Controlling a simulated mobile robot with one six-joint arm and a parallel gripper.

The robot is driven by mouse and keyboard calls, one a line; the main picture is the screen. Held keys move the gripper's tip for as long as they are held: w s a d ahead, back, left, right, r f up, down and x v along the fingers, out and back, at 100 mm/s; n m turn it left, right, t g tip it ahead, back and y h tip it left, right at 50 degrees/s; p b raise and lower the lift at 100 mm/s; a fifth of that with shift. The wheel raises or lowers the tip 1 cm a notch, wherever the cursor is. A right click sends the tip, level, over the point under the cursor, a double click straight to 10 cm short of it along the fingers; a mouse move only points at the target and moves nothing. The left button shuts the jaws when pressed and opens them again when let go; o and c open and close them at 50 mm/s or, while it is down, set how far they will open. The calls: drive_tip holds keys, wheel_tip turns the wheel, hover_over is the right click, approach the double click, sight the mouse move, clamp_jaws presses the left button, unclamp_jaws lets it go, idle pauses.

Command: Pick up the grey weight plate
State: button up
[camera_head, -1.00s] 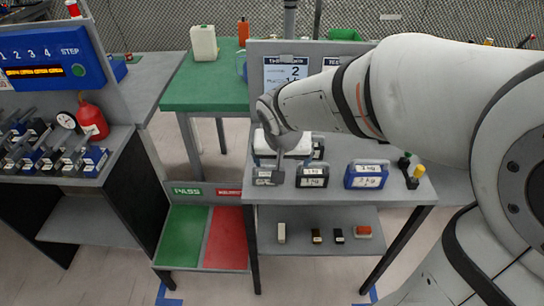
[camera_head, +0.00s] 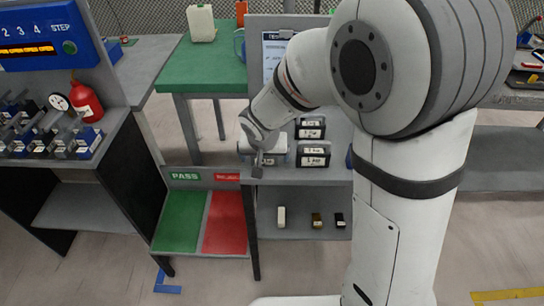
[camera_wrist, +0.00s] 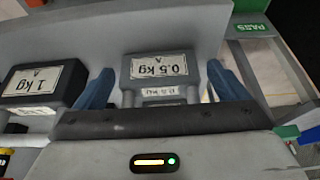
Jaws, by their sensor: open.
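The grey weight plate (camera_wrist: 190,88), labelled 0.5 kg, sits on the grey bench top in the wrist view. My gripper (camera_wrist: 161,74) is open, with one blue finger on each side of the plate and a gap visible at each side. In the head view my gripper (camera_head: 257,168) hangs over the bench's front left corner. The grey plate (camera_head: 271,161) is mostly hidden there behind my wrist and gripper.
A black 1 kg weight (camera_wrist: 66,92) stands close beside the left finger. Another black weight (camera_head: 312,122) is behind it on the bench. The green PASS tray (camera_head: 180,222) and red tray (camera_head: 224,222) lie lower left. Small blocks sit on the lower shelf (camera_head: 300,190).

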drive_tip(key=c, duration=1.4)
drive_tip(key=shift+r, duration=0.1)
